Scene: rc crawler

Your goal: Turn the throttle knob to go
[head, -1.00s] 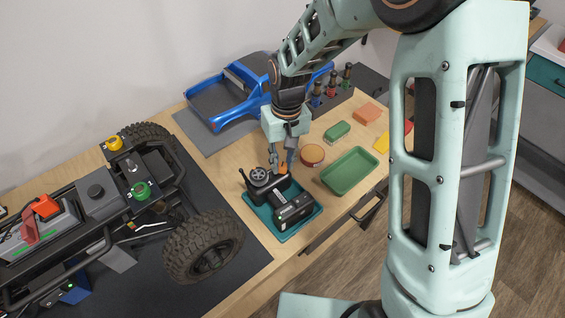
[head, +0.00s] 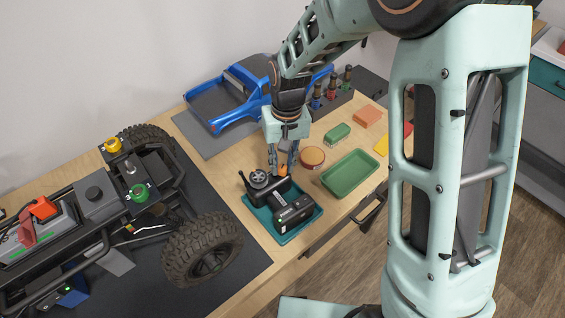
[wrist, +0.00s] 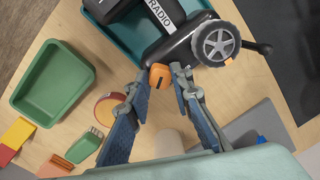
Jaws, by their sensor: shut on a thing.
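The radio transmitter (head: 292,210), black with a grey-hubbed wheel (head: 258,177), lies in a teal tray (head: 262,222). In the wrist view the radio's label (wrist: 160,14) and wheel (wrist: 216,44) show at the top. The orange throttle knob (wrist: 160,77), with a dark mark on its face, sticks out of the radio's near side; it also shows in the head view (head: 283,169). My gripper (wrist: 168,74) is shut on the knob, one fingertip on each side. In the head view my gripper (head: 282,168) points down at the knob. Any marks around the knob are not readable.
A green tray (head: 350,195), a round tin (head: 312,156), a green brush (head: 338,131) and orange and yellow blocks (head: 367,115) lie right of the radio. The crawler (head: 205,248) stands left on a dark mat. A blue truck body (head: 236,128) is behind.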

